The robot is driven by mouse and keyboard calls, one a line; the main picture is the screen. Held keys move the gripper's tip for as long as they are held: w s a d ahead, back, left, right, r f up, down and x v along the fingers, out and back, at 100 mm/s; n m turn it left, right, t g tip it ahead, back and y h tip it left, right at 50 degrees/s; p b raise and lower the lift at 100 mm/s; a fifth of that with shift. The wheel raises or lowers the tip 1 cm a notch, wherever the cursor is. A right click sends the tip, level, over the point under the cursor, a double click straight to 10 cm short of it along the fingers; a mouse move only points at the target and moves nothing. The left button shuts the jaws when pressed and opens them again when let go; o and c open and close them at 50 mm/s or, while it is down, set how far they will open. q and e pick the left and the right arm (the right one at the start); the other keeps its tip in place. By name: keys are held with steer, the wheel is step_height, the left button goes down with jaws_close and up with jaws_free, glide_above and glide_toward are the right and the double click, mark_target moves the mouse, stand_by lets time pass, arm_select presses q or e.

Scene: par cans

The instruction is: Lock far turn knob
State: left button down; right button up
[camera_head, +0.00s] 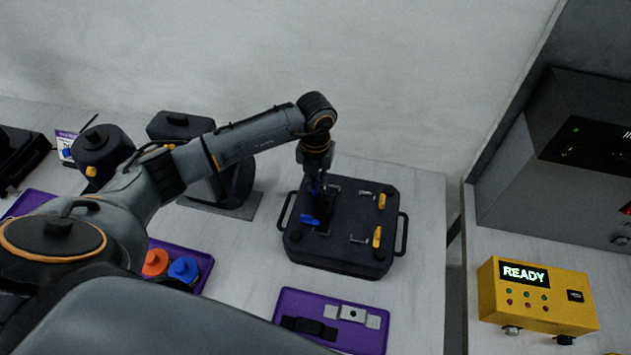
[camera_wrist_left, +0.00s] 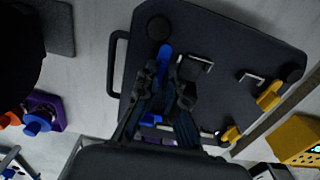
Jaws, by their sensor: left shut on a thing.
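A black case (camera_head: 345,250) with two side handles lies flat on the table and fills much of the wrist view (camera_wrist_left: 225,35). On its left side are two blue turn knobs: the far one (camera_wrist_left: 165,52) and the near one (camera_head: 309,220). Two yellow knobs (camera_head: 382,201) (camera_head: 377,237) are on its right side. My left gripper (camera_head: 315,190) points down over the far left of the case, shut on the far blue knob. In the wrist view its fingertips (camera_wrist_left: 168,72) flank that knob and partly hide it. My right gripper is not seen.
Silver brackets (camera_head: 358,239) stand up from the lid close to the knobs. A purple tray (camera_head: 287,305) lies in front of the case and another tray holds orange and blue round parts (camera_head: 184,269) to the left. A yellow READY box (camera_head: 537,297) stands right, across a gap.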

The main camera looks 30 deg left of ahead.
arm_select(q)
steer(key=shift+f+m+b, duration=0.15)
steer(key=shift+m+b, duration=0.85)
steer(key=shift+b, duration=0.15)
steer(key=m+b, duration=0.9)
steer(key=m, duration=0.1)
steer(key=shift+b, duration=0.35)
steer(key=m+b, duration=0.3)
steer(key=shift+m, duration=0.4)
steer(key=shift+r+m+b, duration=0.25)
steer(key=shift+m+b, duration=0.4)
steer(key=shift+m, duration=0.15)
steer(key=c, duration=1.7)
jaws_free()
steer(key=shift+c, duration=0.2)
step_height(320, 180, up, 12)
